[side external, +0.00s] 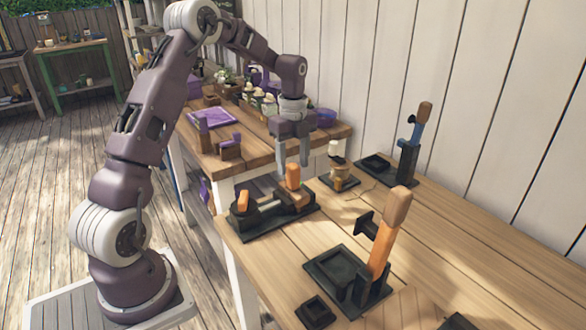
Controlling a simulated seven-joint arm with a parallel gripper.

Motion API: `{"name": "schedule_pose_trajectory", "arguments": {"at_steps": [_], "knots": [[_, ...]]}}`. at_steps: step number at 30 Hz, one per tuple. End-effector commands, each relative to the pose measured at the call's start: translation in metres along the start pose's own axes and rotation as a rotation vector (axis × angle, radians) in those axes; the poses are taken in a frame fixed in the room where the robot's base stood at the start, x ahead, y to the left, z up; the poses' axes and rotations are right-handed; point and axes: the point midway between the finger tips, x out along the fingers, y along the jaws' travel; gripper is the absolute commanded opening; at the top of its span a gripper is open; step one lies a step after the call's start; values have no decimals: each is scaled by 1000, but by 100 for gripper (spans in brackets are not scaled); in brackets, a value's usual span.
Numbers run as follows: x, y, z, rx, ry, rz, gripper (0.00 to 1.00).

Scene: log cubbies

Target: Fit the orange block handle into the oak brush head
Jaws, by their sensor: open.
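A dark fixture (272,226) lies along the near bench's left edge. A small upright orange block (292,176), which looks like the orange block handle, stands at the fixture's right end. Brown wood (289,197) around its foot may be the oak brush head; I cannot tell whether the two are joined. A second, tilted orange piece (243,200) sits at the fixture's left end. My gripper (293,168) points down with its fingers open, at the upper part of the upright orange block. From this angle I cannot tell whether the fingers straddle it or touch it.
A tall orange handle with a wooden top (385,235) stands in a black holder (345,285) at the front. A blue tool with a wooden top (418,130) stands behind, near the wall. The bench's right side is mostly clear.

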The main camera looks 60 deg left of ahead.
Motion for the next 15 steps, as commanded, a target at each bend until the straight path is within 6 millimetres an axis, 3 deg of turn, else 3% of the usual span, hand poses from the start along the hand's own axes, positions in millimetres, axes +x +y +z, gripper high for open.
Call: {"name": "schedule_pose_trajectory", "arguments": {"at_steps": [6, 15], "knots": [[-40, -1, 0, -1, -1, -2, 52], [-47, 0, 0, 0, 0, 0, 52]]}}
